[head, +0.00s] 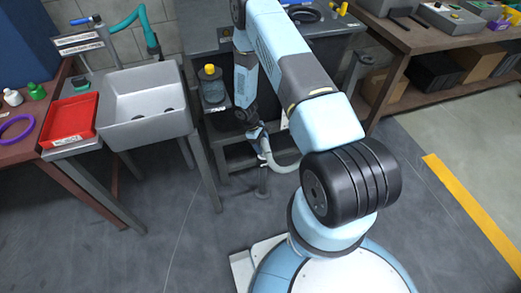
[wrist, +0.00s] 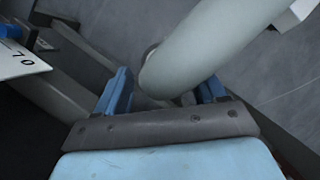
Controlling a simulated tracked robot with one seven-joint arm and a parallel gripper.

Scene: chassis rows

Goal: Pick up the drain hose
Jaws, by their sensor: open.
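The drain hose (head: 286,168) is a pale grey, thick curved tube low by the dark workbench in the head view. In the wrist view the hose (wrist: 205,42) comes down from the top right and its rounded end sits in front of the opening between my fingers. My gripper (head: 263,152) is at the hose's left end; in the wrist view my gripper (wrist: 166,92) has its two blue fingers apart, one on each side of the hose end. I cannot tell whether a finger touches it. My arm hides part of the bench and perhaps part of the hose.
A grey sink (head: 147,105) and a red tray (head: 70,121) stand at the left. A yellow-capped jar (head: 212,84) is on the bench shelf beside my arm. In the wrist view a white label plate (wrist: 20,62) and dark frame bars lie close at left. Floor at right is clear.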

